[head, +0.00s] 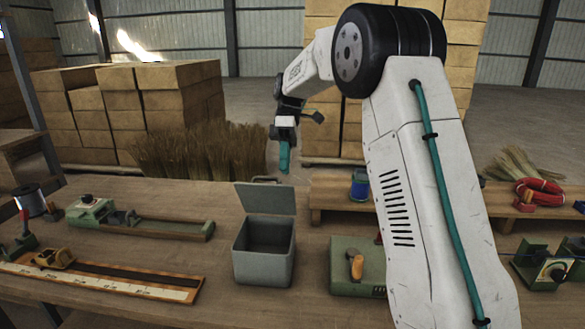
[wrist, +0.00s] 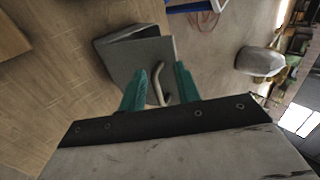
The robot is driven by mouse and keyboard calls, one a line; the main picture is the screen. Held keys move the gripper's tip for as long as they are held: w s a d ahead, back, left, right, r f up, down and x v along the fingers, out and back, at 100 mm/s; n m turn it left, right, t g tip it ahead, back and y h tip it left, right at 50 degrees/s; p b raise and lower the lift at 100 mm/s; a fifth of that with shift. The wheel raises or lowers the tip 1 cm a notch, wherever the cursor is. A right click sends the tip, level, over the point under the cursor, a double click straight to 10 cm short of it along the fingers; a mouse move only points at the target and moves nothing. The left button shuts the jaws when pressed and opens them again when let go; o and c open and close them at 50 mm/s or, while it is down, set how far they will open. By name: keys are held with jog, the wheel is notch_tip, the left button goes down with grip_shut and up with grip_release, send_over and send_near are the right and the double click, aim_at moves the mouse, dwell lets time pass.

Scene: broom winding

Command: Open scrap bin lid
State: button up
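The grey scrap bin (head: 262,262) stands on the workbench with its opening showing. Its lid (head: 266,198) is raised, roughly upright at the back of the bin, with a bar handle (head: 265,179) at its top edge. My gripper (head: 284,168) is just above and to the right of the handle, its teal fingers pointing down. In the wrist view, the two fingers (wrist: 160,85) are spread apart, with the pale handle (wrist: 158,84) between them in the picture and the lid (wrist: 142,62) beyond. I see no contact with the handle; the exact gap is unclear.
A green box (head: 345,285) sits right of the bin, partly behind my arm. A blue spool (head: 359,184) stands on a raised shelf (head: 335,206). A green clamp fixture (head: 140,222) and a ruler board (head: 110,283) lie to the left. Broom bristles (head: 200,152) stand behind the bench.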

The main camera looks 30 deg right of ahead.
aim_at(293, 188)
jog(key=s, duration=0.5)
jog(key=shift+s+a+r, duration=0.1)
jog(key=shift+a+r, duration=0.15)
jog(key=shift+a, duration=0.05)
